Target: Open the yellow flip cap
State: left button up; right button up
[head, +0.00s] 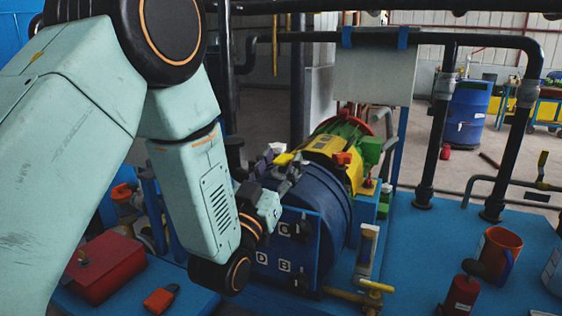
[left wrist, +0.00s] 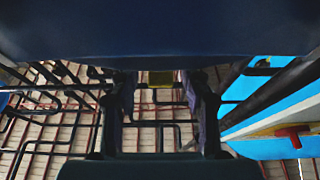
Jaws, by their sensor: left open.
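My left gripper (head: 279,168) is beside the upper left of the blue drum-shaped vessel (head: 320,200) in the head view. A small yellow piece (head: 284,159), likely the yellow flip cap, shows at its fingertips. In the left wrist view the two fingers of my left gripper (left wrist: 162,95) stand apart, with a yellow patch (left wrist: 161,78) seen between them near the tips. I cannot tell whether the fingers touch it. The cap's hinge and underside are hidden. A dark blue curved surface fills the top of the left wrist view. My right gripper is not in view.
A yellow and green machine body (head: 328,149) with a red part stands behind the vessel. A red box (head: 105,268) is at the lower left. An orange mug (head: 500,250) and a red bottle (head: 462,292) stand at the right. Black pipes (head: 433,140) rise behind.

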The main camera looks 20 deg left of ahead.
pick_arm(q)
jog(key=shift+w, duration=0.35)
jog(key=shift+r, duration=0.1)
jog(key=shift+s, duration=0.1)
jog(key=shift+c, duration=0.5)
grip_shut()
